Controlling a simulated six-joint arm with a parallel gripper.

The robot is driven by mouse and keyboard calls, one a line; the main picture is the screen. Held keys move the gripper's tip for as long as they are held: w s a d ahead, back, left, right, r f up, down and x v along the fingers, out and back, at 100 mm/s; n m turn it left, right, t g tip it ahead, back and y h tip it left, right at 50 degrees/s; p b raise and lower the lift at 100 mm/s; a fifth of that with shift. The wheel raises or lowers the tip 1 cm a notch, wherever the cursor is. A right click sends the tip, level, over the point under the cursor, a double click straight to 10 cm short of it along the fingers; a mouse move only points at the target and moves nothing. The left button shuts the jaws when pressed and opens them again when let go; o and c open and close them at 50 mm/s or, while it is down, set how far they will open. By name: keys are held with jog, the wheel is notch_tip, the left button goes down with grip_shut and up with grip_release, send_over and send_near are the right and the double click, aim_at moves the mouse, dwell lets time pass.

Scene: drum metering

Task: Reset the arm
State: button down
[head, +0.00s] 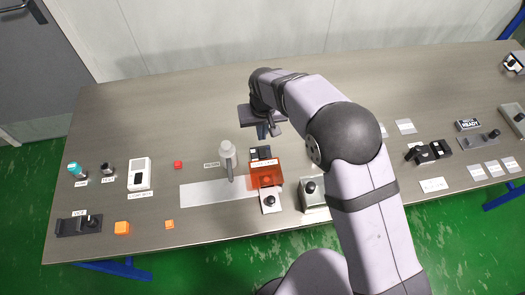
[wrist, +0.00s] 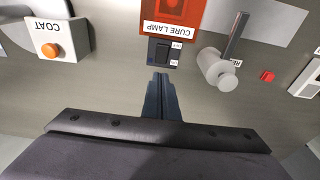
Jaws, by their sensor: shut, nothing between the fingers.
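My gripper (head: 262,131) is above the middle of the grey table (head: 150,120), behind the cure lamp, and points down. In the wrist view its fingers (wrist: 160,82) are together with nothing between them. The translucent orange cure lamp (head: 267,173) stands just in front of it, with a black switch (wrist: 163,52) showing in the wrist view. My arm reaches from the front right and hides part of the table to the right of the lamp.
A grey cylinder with a lever (head: 227,155) stands left of the lamp. A white box (head: 140,174), orange cubes (head: 122,228) and a black vice (head: 78,224) are at the left. A black device (head: 428,152) and a READY sign (head: 467,125) are at the right. The back left is clear.

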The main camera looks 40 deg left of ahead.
jog(key=w+d+r+m, duration=0.2)
jog(key=w+d+r, duration=0.15)
jog(key=d, duration=0.95)
jog(key=w+d+r+m, duration=0.2)
jog(key=d+r, duration=0.2)
jog(key=d, duration=0.8)
jog(key=s+d+m+g+h, duration=0.1)
jog(key=s+d+m, duration=0.2)
jog(key=s+d, duration=0.6)
jog(key=s+d+m, duration=0.2)
jog(key=s+d, duration=0.4)
jog(key=d, duration=0.5)
notch_tip(320, 180, down, 23)
jog(key=b, duration=2.3)
jog(key=shift+d+b, duration=0.15)
jog(key=shift+b, duration=0.15)
jog(key=shift+r, duration=0.1)
